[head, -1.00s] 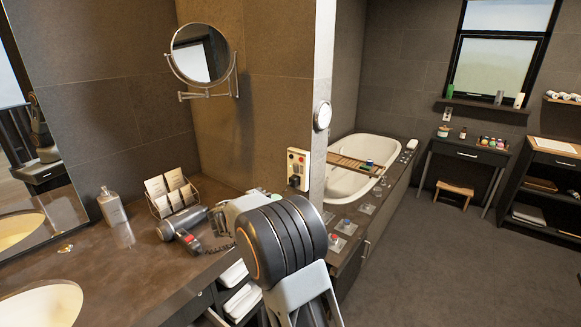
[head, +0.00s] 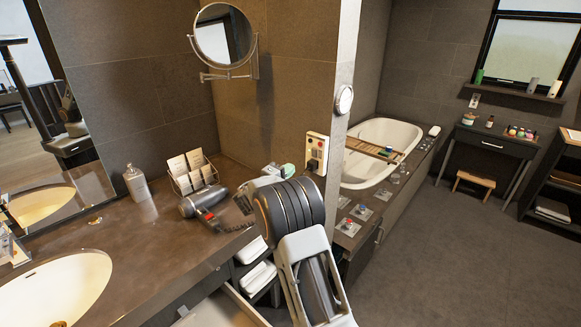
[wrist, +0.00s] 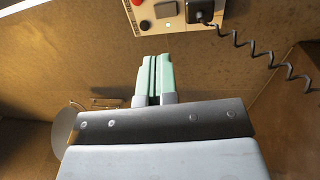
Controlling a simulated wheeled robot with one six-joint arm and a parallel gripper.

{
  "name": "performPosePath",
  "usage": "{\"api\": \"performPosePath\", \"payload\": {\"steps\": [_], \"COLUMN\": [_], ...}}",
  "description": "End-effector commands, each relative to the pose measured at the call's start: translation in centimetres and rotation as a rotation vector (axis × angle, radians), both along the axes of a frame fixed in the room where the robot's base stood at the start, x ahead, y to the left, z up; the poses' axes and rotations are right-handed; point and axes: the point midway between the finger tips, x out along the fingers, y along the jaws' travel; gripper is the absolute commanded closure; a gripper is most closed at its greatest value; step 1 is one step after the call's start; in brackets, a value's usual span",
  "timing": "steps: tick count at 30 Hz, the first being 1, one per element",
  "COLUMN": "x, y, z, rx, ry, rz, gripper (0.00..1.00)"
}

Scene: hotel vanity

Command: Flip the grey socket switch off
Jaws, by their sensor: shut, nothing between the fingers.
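A cream socket panel (head: 316,151) is fixed on the tiled wall at the counter's end. It carries small red and black controls and a black plug. I cannot tell which part is the grey switch. My gripper (wrist: 154,58) has mint-green fingers shut together and empty, pointing towards the panel. Its tip (head: 287,171) shows left of the panel in the head view.
A hair dryer (head: 203,201) with a coiled cord lies on the brown counter (head: 150,250), near a card rack (head: 193,178) and a soap bottle (head: 136,183). A round mirror (head: 224,37) juts from the wall above. A bathtub (head: 385,135) stands beyond the wall corner.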

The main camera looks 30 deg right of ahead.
Motion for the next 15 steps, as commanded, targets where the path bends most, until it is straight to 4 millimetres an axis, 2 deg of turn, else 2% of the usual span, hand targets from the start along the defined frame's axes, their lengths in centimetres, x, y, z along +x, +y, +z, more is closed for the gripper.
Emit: {"api": "performPosePath", "payload": {"steps": [6,15], "x": [1.4,2.9], "y": [-4.1,-8.6], "z": [0.9,1.5], "rx": [0.0,0.0], "ry": [0.001,0.001], "rz": [-0.003,-0.002], "gripper": [1.0,1.0]}}
